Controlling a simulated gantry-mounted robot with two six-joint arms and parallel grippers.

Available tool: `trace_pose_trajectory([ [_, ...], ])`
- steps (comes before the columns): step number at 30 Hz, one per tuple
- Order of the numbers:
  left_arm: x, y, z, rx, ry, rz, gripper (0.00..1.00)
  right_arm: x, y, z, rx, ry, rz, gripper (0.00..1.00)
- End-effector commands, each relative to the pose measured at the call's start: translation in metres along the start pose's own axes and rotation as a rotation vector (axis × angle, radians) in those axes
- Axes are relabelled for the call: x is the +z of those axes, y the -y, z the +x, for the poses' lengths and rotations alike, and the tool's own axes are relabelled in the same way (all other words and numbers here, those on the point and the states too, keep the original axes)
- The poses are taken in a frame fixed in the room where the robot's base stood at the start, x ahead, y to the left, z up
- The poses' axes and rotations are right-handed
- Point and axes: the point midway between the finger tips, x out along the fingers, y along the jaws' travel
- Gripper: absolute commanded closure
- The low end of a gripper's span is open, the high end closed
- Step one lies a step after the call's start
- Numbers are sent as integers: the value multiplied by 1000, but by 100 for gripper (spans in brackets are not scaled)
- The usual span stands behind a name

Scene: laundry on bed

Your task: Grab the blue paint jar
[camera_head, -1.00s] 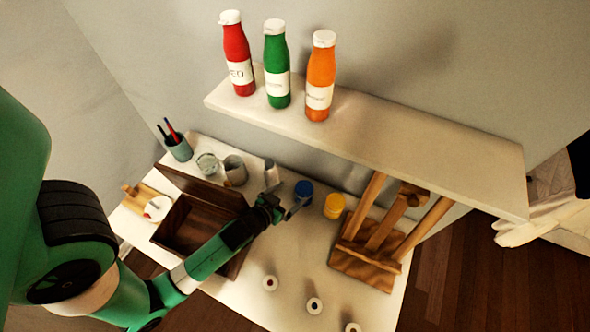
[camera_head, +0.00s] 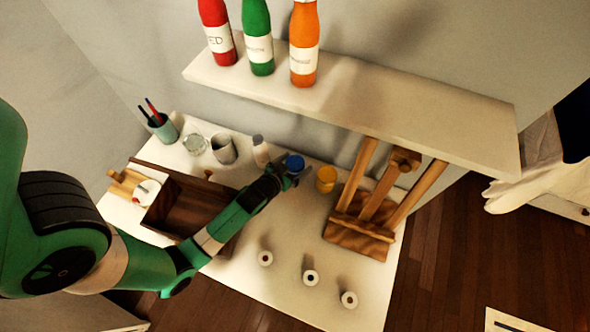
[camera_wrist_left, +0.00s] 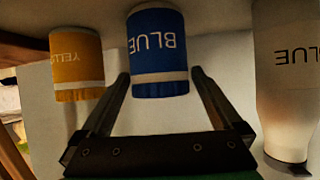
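The blue paint jar (camera_head: 294,163) stands on the white table below the shelf. In the left wrist view the blue jar (camera_wrist_left: 158,45) appears upside down, with its label reading BLUE. My left gripper (camera_head: 288,178) is at the jar in the head view. In the wrist view my left gripper (camera_wrist_left: 160,75) is open, with one fingertip at each side of the jar's lower part in the picture. I cannot tell whether the fingers touch it. My right gripper is not in view.
A yellow jar (camera_head: 326,179) stands right of the blue jar, and a grey-white bottle (camera_head: 261,151) stands left. A wooden easel (camera_head: 358,235) is to the right. A brown box (camera_head: 183,215) lies under my left arm. The shelf (camera_head: 350,107) holds red, green and orange bottles.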

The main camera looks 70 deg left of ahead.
Motion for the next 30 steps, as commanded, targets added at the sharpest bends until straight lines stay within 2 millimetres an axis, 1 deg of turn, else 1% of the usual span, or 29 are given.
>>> trace_pose_trajectory([
  [1,0,0,0,0,0,0,11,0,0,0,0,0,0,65],
  [2,0,0,0,0,0,0,16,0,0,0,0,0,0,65],
  [6,0,0,0,0,0,0,41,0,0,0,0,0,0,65],
  [14,0,0,0,0,0,0,88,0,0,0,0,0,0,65],
  [15,0,0,0,0,0,0,95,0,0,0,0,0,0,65],
  [16,-1,0,0,0,-2,0,97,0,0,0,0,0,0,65],
  [23,-2,0,-1,0,-2,0,97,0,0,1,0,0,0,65],
  [26,-7,0,-3,0,-3,0,97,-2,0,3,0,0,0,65],
  [30,-22,0,-12,0,-5,1,97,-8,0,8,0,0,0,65],
])
